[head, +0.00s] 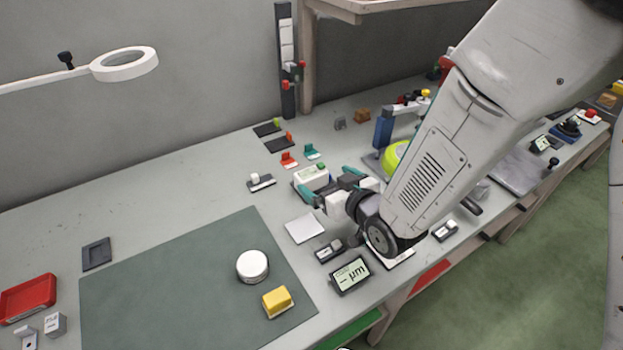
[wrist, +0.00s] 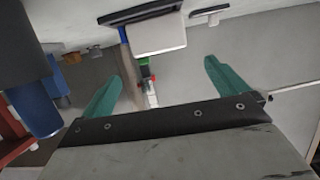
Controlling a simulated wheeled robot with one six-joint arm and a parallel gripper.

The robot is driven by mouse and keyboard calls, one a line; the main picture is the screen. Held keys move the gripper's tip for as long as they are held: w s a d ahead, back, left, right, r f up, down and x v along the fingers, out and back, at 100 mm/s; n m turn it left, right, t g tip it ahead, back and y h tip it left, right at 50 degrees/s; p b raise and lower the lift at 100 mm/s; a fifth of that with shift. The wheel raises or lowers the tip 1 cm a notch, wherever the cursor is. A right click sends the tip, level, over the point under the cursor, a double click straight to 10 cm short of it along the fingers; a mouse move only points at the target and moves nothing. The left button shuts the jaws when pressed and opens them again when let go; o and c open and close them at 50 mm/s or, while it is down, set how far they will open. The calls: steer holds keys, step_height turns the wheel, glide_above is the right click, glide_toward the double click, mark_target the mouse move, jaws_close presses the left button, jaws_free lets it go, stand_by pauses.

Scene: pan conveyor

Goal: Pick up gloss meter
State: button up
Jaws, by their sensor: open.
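A white block-shaped device (head: 312,176) with a green part on top sits on a dark base on the bench in the head view; I take it to be the gloss meter, though no label is readable. My gripper (head: 330,184) is beside it, with its teal fingers spread open and empty. In the wrist view a white block with a dark edge (wrist: 156,37), likely the same device, is at the top, beyond the open fingertips (wrist: 163,70). No contact is visible. My arm hides part of the bench behind the gripper.
A grey-green mat (head: 170,290) holds a white round container (head: 252,266) and a yellow block (head: 277,301). A display reading µm (head: 350,274) stands near the front edge. A white square plate (head: 304,228) lies left of my gripper. A blue post (head: 383,128) stands behind.

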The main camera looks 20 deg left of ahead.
mark_target(311, 172)
steer(key=x, duration=0.7)
steer(key=shift+w+a+f, duration=0.1)
steer(key=shift+w+a, duration=0.05)
steer(key=shift+a, duration=0.25)
steer(key=c, duration=1.4)
steer(key=shift+o, duration=0.2)
